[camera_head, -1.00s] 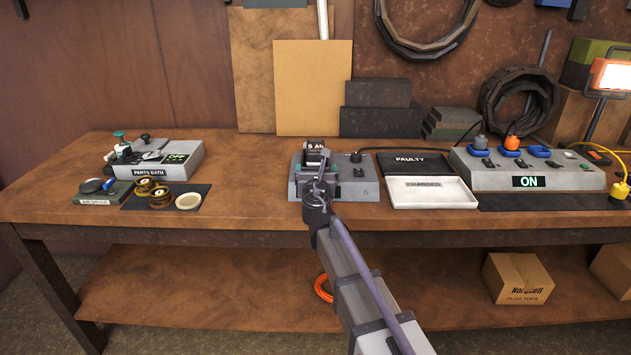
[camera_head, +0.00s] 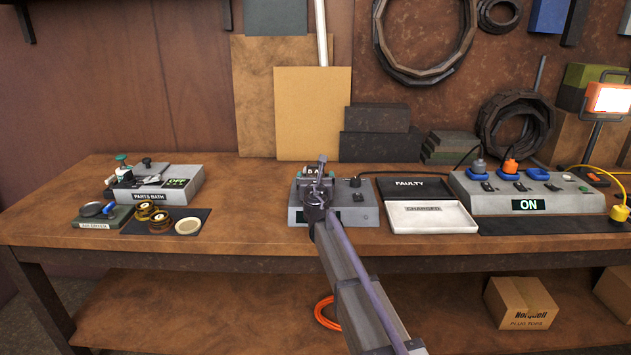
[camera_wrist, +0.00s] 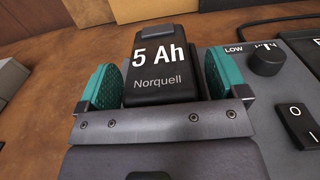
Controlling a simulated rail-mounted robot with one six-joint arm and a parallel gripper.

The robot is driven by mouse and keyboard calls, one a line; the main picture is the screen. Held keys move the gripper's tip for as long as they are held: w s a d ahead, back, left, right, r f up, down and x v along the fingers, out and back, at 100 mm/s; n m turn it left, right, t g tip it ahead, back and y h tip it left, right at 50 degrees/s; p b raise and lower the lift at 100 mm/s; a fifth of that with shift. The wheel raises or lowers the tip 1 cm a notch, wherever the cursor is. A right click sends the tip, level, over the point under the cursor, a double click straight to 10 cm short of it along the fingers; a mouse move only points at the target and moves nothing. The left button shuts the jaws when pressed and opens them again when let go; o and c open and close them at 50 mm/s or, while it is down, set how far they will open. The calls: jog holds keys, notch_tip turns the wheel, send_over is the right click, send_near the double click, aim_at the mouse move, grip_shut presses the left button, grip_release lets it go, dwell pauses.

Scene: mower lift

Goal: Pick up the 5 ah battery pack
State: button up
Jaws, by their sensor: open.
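The 5 Ah battery pack (camera_wrist: 161,72) is a black block with white "5 Ah" and "Norquell" lettering. It sits at the grey charger-like unit (camera_head: 355,205) on the workbench; whether it is seated in a slot is hidden. My gripper (camera_wrist: 162,85) is open, with one green-padded finger on each side of the pack. Small gaps seem to show between pads and pack, and I cannot tell whether either touches. In the head view my gripper (camera_head: 318,178) covers most of the pack.
Right of the unit lie a black FAULTY tray (camera_head: 405,188) and a white CHARGED tray (camera_head: 432,222). Further right is a grey power box (camera_head: 540,196) reading ON. A parts bath (camera_head: 160,190) stands at the left, with bare bench between it and the unit.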

jog(key=shift+s, duration=0.1)
jog(key=shift+c, duration=0.4)
jog(key=c, duration=1.2)
